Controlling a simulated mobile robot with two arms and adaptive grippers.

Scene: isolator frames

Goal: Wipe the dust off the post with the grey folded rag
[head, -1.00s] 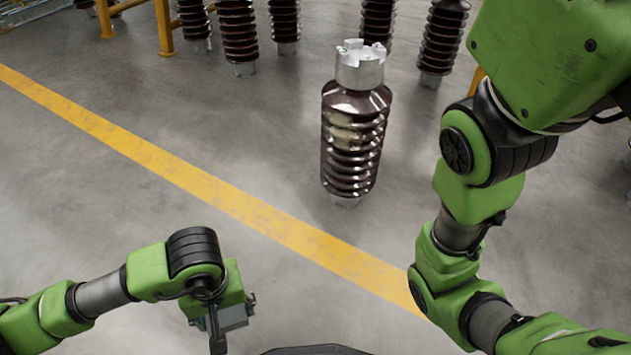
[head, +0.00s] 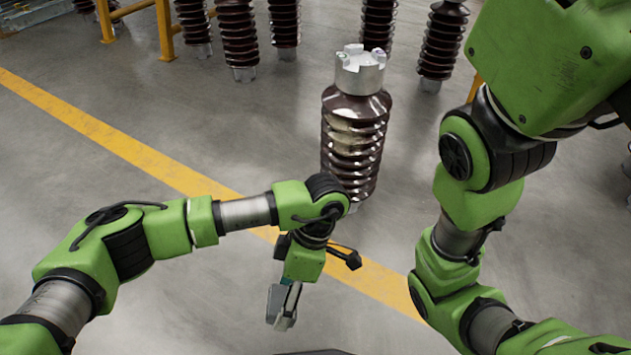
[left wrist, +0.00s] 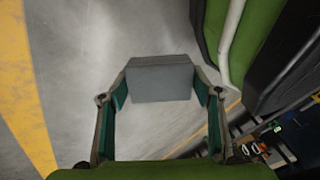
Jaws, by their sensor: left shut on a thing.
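The post (head: 354,145) is a dark brown, ribbed, glossy insulator with a silver metal cap, standing upright on the floor at the centre of the head view. A pale, dusty-looking patch shows on its upper ribs. My left gripper (head: 283,308) points down in front of the post, to its lower left and apart from it. It is shut on the grey folded rag (left wrist: 160,80), a flat grey block between both fingers in the left wrist view. My left wrist overlaps the post's lower part in the head view. My right arm shows at right, but its gripper is out of frame.
Several similar brown insulators (head: 238,40) stand behind, near a yellow rail (head: 165,28). A yellow line (head: 130,150) crosses the grey concrete floor (head: 240,130). The floor around the post looks clear.

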